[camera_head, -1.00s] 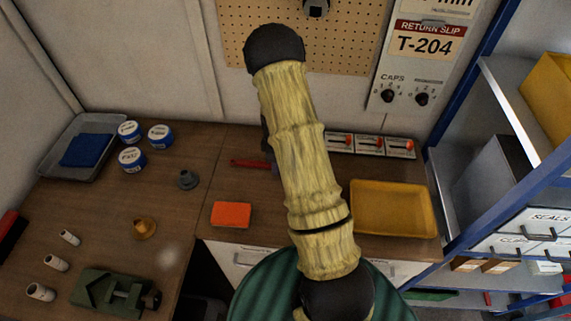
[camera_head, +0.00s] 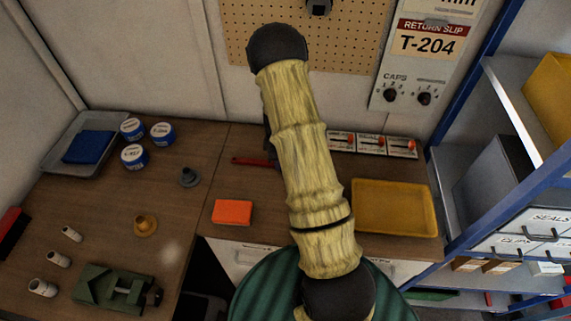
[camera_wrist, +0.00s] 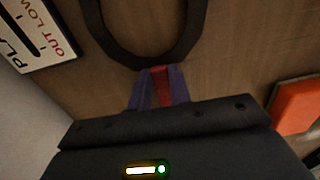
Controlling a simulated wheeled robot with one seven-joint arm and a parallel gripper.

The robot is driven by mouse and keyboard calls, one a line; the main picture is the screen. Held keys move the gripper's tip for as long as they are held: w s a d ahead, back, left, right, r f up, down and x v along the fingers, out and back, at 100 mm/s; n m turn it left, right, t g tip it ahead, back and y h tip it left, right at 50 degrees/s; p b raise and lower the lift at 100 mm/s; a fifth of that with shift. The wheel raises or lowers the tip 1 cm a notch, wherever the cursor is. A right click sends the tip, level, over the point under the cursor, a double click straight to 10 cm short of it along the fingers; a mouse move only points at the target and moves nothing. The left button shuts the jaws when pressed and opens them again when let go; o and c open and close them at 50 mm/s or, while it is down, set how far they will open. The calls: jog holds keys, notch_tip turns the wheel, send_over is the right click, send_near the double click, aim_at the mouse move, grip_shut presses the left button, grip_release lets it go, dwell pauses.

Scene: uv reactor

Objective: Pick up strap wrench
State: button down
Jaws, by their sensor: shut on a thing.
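The strap wrench shows in the wrist view as a dark strap loop (camera_wrist: 187,45) and a red handle (camera_wrist: 162,88). My gripper (camera_wrist: 161,80) is shut on the red handle, with one purple finger on each side of it; the loop extends beyond the fingertips. In the head view, part of the red handle (camera_head: 252,161) sticks out to the left of my arm, low over or on the bench. My arm hides the rest of the wrench and most of my gripper there. I cannot tell whether the wrench touches the bench.
An orange block (camera_head: 232,212) lies on the bench (camera_head: 262,190) near the wrench. A yellow tray (camera_head: 394,208) is to the right. White cards with red switches (camera_head: 372,144) stand at the back. Several tins (camera_head: 134,156) and a green vise (camera_head: 112,289) are at left.

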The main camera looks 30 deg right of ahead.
jog(key=shift+r, duration=0.15)
notch_tip(320, 180, up, 10)
jog(key=b, duration=0.2)
dwell(0.9)
